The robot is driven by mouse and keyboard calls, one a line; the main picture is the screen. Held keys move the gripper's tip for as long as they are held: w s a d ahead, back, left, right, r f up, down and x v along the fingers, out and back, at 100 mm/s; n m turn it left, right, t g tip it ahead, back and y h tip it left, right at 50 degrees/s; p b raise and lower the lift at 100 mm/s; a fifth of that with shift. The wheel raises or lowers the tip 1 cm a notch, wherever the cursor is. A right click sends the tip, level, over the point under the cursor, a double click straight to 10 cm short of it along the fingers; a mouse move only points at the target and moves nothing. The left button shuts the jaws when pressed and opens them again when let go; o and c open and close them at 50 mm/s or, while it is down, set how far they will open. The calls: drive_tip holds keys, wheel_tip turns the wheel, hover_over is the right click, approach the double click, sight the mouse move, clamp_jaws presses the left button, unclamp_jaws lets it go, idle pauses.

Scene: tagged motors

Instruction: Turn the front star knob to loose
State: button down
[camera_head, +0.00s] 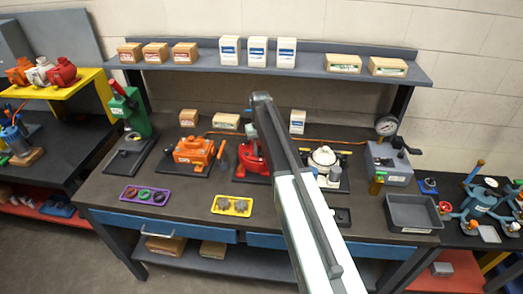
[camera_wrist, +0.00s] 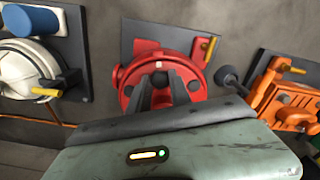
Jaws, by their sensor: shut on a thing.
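The red motor (camera_wrist: 134,75) sits on a dark base plate (camera_wrist: 140,32) in the wrist view. A small yellow lever (camera_wrist: 208,48) stands at one side of it. My gripper (camera_wrist: 162,80) reaches down over the red motor, its fingers closed on a small dark knob at the motor's face. The fingers hide most of the knob, so its star shape and turn position cannot be made out. In the head view the red motor (camera_head: 248,158) shows only in part, because my arm covers its right side and my gripper.
An orange motor (camera_head: 195,150) is left of the red one, a white-topped motor (camera_head: 323,157) right. A gauge box (camera_head: 388,162) and grey tray (camera_head: 413,213) are farther right. A purple tray (camera_head: 145,203) and yellow tray (camera_head: 232,213) lie in front. A shelf (camera_head: 300,64) is above.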

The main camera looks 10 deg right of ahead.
drive_tip(key=n, duration=0.6)
drive_tip(key=shift+s, duration=0.15)
drive_tip(key=n, duration=0.6)
drive_tip(key=shift+n, duration=0.4)
drive_tip(key=n, duration=1.2)
drive_tip(key=shift+n, duration=0.4)
drive_tip(key=c, duration=1.5)
unclamp_jaws()
drive_tip(key=shift+o, duration=0.2)
